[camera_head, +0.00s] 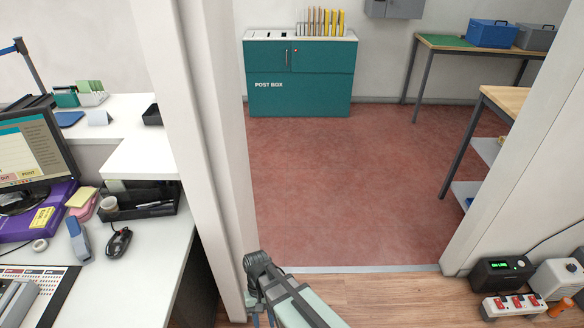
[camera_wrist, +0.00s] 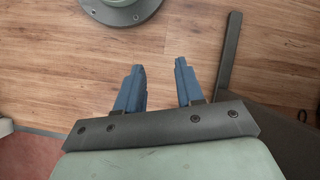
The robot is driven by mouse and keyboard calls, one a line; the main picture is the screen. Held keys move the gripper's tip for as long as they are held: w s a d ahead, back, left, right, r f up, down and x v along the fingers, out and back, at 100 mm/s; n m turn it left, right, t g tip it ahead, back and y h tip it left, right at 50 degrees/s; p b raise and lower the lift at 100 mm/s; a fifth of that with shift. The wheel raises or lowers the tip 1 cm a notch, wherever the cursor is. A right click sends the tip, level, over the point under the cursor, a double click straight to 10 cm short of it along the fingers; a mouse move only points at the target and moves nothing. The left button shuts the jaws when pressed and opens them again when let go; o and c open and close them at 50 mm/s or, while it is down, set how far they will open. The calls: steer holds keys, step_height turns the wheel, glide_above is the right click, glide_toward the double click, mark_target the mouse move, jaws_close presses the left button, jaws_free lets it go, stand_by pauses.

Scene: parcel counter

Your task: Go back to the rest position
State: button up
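My gripper shows in the wrist view (camera_wrist: 160,88) with its two blue fingers apart and nothing between them. It hangs over the wooden floor, and no object is near the fingertips. In the head view my arm comes in at the bottom middle, beside the white door post; the fingers are not clear there. A round grey-green base of mine shows at the top of the wrist view.
A white desk (camera_head: 125,285) with a monitor (camera_head: 30,150) and a mouse (camera_head: 118,242) stands left. Past the doorway is open red floor (camera_head: 340,185) and a teal post box (camera_head: 300,78). A black box (camera_head: 500,275) and power strip (camera_head: 515,305) lie at the lower right.

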steer(key=s+d+f+m, duration=0.1)
steer(key=s+d+f, duration=0.1)
steer(key=d+f, duration=0.35)
steer(key=s+d+f+m, duration=0.1)
steer(key=s+d+f, duration=0.15)
steer(key=d, duration=0.65)
steer(key=s+d+f, duration=0.3)
steer(key=s+d, duration=0.2)
steer(key=s+d+f+m+g+y, duration=0.1)
steer(key=s+d+f, duration=0.3)
steer(key=s+d, duration=0.2)
steer(key=shift+s+d+m, duration=0.15)
steer(key=shift+d+m, duration=0.15)
